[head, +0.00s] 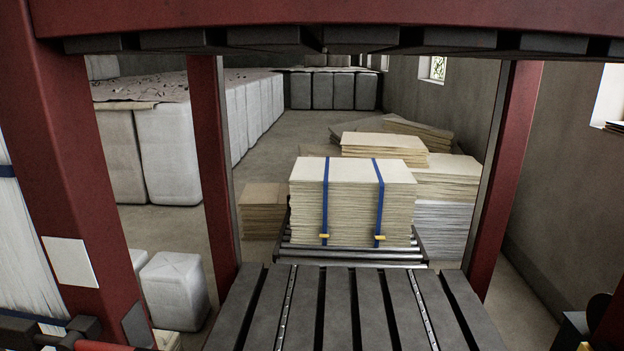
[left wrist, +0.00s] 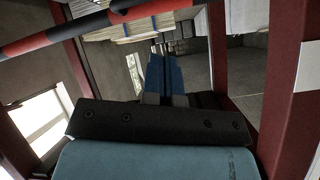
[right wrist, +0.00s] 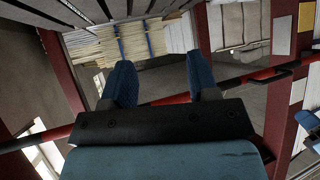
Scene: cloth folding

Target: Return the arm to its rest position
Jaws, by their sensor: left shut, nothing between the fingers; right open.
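My left gripper (left wrist: 164,75) shows in the left wrist view with its two blue fingers together and nothing between them. My right gripper (right wrist: 162,80) shows in the right wrist view with its blue fingers spread apart and nothing between them. Neither gripper shows in the head view. No loose cloth is seen in either gripper.
A dark slatted table (head: 340,305) lies in front, clear on top. Behind it, a strapped stack of cream sheets (head: 352,205) sits on rollers. A red frame (head: 75,170) surrounds the table. White bales (head: 172,290) stand at the left. A red and black bar (left wrist: 95,28) crosses the left wrist view.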

